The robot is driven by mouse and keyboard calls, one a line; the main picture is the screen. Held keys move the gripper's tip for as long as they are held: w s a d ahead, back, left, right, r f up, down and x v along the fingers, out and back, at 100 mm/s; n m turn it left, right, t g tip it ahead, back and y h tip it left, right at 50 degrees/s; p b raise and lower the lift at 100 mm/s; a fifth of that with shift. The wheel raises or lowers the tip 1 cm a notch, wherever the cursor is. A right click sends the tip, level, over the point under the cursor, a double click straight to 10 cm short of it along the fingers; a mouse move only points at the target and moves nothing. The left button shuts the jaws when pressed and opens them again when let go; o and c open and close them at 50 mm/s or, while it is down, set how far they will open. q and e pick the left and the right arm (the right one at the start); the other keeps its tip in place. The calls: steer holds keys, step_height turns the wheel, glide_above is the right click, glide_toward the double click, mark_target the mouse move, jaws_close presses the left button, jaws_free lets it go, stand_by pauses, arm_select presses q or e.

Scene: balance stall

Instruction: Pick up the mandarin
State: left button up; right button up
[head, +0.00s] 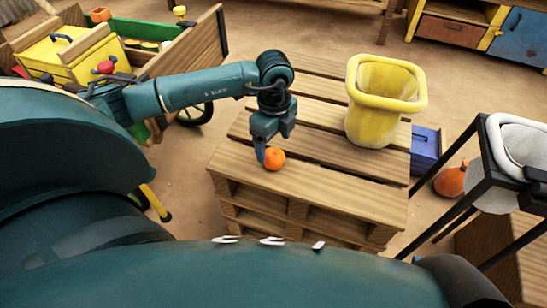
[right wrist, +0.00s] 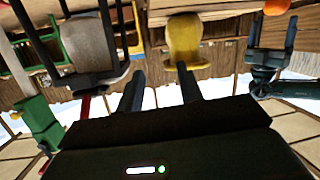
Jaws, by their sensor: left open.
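The mandarin (head: 274,159) is a small orange ball on the wooden pallet (head: 310,183), near its left front part. My left gripper (head: 265,150) points down right over it, and one finger shows close beside its left side. The other finger is hard to make out in the head view. In the right wrist view, which is upside down, the left gripper (right wrist: 271,32) shows two fingers apart, with the mandarin (right wrist: 277,6) just beyond their tips. I cannot tell whether they touch it. My right gripper (right wrist: 159,80) has its fingers apart with nothing between them.
A yellow bin (head: 368,130) stands on the pallet to the right of the mandarin. A blue box (head: 424,148) and an orange sack (head: 451,180) are farther right, by a black-framed stand (head: 465,150). A wooden cart (head: 185,55) stands at the left. The pallet's front right is clear.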

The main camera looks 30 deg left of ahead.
arm_select(q)
steer(key=f, duration=0.2)
steer(key=f+b, duration=0.1)
steer(key=f, duration=0.1)
steer(key=shift+s+d, duration=0.1)
steer(key=shift+s, duration=0.2)
steer(key=shift+f, duration=0.35)
arm_select(e)
steer(key=shift+w+a+t, duration=0.2)
steer(key=shift+t, duration=0.4)
arm_select(q)
steer(key=shift+r, duration=0.1)
steer(key=c, duration=1.1)
